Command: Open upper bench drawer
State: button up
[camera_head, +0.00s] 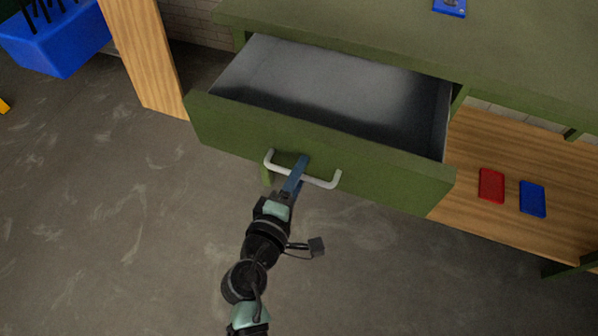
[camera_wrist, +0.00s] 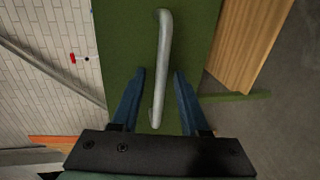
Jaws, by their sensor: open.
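The green bench drawer (camera_head: 320,155) is pulled well out from under the green bench top (camera_head: 400,35). Its grey metal inside (camera_head: 330,85) shows and looks empty. A pale bar handle (camera_head: 320,182) runs across its front. My gripper (camera_head: 301,165) is at the handle, its blue fingers reaching over it near the middle. In the wrist view my gripper (camera_wrist: 158,75) is open, with one finger on each side of the handle (camera_wrist: 163,50) and a gap to each finger visible. The drawer front (camera_wrist: 120,30) lies beyond the handle.
A wooden lower shelf (camera_head: 520,175) at the right bears a red item (camera_head: 491,185) and a blue item (camera_head: 532,199). A blue item (camera_head: 450,7) lies on the bench top. A wooden panel (camera_head: 148,60) and a blue bin (camera_head: 55,40) are at the left. The grey floor (camera_head: 110,220) in front is clear.

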jog(key=v, duration=1.3)
